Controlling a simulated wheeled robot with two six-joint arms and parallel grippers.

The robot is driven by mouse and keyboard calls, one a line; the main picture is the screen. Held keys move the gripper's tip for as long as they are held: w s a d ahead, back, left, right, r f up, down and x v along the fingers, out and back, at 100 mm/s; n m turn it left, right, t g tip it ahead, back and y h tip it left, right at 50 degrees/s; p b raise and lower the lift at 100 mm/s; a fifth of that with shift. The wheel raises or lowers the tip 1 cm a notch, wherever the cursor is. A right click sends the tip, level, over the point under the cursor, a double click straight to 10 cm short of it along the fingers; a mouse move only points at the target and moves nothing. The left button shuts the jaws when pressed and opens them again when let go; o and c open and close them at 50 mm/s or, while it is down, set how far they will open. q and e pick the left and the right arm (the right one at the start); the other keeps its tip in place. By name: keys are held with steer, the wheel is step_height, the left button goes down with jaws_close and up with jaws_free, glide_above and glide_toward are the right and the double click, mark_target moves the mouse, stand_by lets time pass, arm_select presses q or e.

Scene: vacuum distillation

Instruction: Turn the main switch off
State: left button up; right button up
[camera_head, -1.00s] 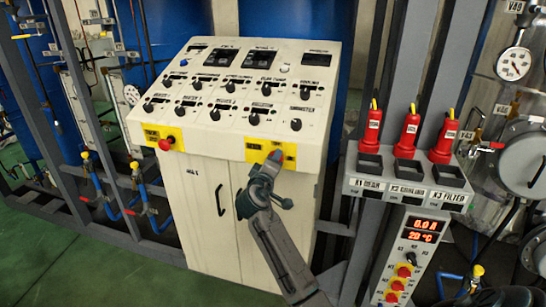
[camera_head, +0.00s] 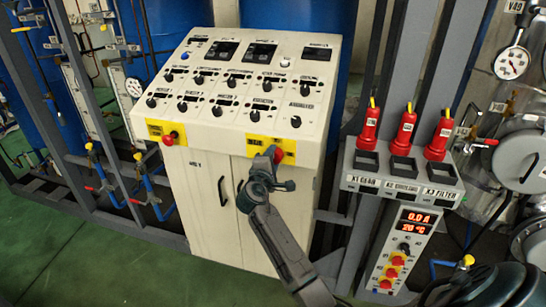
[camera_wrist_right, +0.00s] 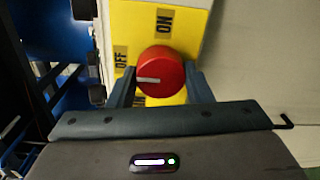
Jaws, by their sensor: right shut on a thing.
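The main switch is a red round knob (camera_wrist_right: 163,74) on a yellow plate with OFF and ON labels. Its white mark points left in the right wrist view, close to the OFF label (camera_wrist_right: 120,58); the ON label (camera_wrist_right: 165,20) is above. In the head view the red knob (camera_head: 279,156) shows at the cabinet's right yellow plate (camera_head: 287,146), partly hidden by my gripper. My right gripper (camera_head: 270,155) is at the switch. Its two fingers (camera_wrist_right: 160,88) are on either side of the knob and shut on it. My left gripper is out of view.
The white control cabinet (camera_head: 200,205) has several black knobs on its sloped top and another red button (camera_head: 168,139) at its left yellow plate. To the right stand red plugs (camera_head: 405,133) above a box of sockets and a lit display (camera_head: 415,222). Green floor lies at the front left.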

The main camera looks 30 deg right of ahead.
stand_by(0.4)
steer(key=o, duration=1)
steer(key=b+v, duration=0.4)
steer(key=v, duration=0.6)
steer(key=shift+s+a, duration=0.15)
steer(key=shift+a, duration=0.25)
